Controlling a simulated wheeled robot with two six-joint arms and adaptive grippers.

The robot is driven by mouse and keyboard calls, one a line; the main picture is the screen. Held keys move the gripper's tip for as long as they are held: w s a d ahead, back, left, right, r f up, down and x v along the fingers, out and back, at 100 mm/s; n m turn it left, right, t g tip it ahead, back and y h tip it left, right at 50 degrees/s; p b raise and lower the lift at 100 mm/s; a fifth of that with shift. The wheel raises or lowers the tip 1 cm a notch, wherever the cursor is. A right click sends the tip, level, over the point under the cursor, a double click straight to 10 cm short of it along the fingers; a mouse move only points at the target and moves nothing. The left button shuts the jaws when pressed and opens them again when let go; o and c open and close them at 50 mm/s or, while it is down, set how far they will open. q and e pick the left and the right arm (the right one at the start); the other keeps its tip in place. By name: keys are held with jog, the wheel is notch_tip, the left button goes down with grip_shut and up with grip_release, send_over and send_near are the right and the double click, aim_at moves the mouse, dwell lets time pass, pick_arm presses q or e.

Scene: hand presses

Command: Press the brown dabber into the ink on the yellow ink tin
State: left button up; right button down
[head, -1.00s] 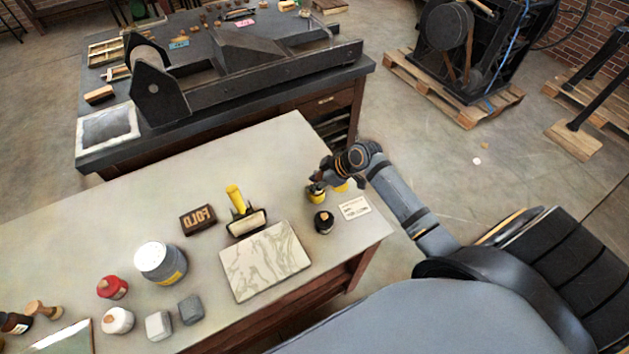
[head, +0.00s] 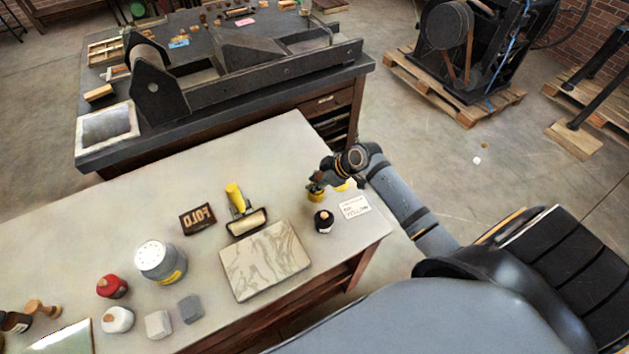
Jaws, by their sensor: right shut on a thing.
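My right gripper (head: 317,183) is shut on a small brown thing, most likely the brown dabber, which the fingers mostly hide. It points down over the yellow ink tin (head: 316,196) near the right end of the pale table. The held thing is at or just above the tin's top; I cannot tell whether it touches the ink. Another yellow thing (head: 346,186) shows just right of the gripper, partly hidden by it. My left gripper is not in view.
A dark bottle (head: 324,221) and a printed card (head: 355,206) lie close to the tin. A marbled slab (head: 265,262), a yellow-handled roller (head: 243,212) and a FOLD block (head: 198,218) are to the left. Jars stand further left. The table's back middle is clear.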

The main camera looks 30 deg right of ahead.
dwell(0.6)
notch_tip(320, 180, up, 7)
jog(key=p, duration=0.6)
jog(key=shift+p, duration=0.3)
